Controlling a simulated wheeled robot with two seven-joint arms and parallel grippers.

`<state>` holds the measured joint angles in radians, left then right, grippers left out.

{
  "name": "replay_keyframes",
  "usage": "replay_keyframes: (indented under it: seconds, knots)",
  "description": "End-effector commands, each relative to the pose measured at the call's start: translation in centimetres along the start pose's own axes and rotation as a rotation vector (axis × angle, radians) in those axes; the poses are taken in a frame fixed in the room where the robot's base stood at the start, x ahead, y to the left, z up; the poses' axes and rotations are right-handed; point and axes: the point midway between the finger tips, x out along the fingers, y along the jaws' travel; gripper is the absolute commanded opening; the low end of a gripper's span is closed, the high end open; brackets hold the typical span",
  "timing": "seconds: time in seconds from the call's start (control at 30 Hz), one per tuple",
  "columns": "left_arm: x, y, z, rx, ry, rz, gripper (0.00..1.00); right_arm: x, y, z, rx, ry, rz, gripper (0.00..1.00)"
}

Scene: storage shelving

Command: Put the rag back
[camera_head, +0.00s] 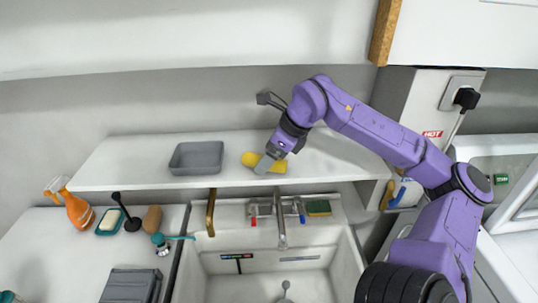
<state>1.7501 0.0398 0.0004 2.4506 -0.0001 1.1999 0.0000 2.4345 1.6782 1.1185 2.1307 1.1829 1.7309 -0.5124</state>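A yellow thing (249,159), which looks like the rag, lies on the white shelf (130,160) above the sink. My purple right arm reaches in from the right. My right gripper (264,165) points down at the rag, and its grey finger covers the rag's middle. Yellow shows on both sides of the finger. I cannot tell whether the fingers are closed on the rag or only in front of it. My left gripper is not in view.
A grey tray (196,158) sits on the shelf left of the rag. Below are a sink (343,262) with a tap (281,228), a sponge (318,208) and an orange spray bottle (78,211). The shelf's left end is clear.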

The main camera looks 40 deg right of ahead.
Motion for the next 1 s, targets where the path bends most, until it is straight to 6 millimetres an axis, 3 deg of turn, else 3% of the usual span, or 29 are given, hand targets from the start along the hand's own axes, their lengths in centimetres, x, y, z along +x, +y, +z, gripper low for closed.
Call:
replay_keyframes:
  seconds: [0.17,0.33,0.5,0.7,1.0]
  knots:
    - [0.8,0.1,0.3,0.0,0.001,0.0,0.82,0.6,-0.1,-0.5,0.002,0.0,-0.001,0.72]
    - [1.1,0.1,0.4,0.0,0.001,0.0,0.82,-3.1,-0.1,-0.6,0.006,-0.007,-0.005,0.72]
    - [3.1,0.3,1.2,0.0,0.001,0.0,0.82,-5.1,-0.1,-5.5,0.01,-0.007,-0.002,0.72]
    - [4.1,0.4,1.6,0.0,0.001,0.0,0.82,-7.6,-0.1,-9.4,0.008,-0.004,-0.003,0.72]
    - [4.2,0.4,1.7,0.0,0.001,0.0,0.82,-8.8,0.0,-10.9,0.004,-0.001,-0.003,0.72]
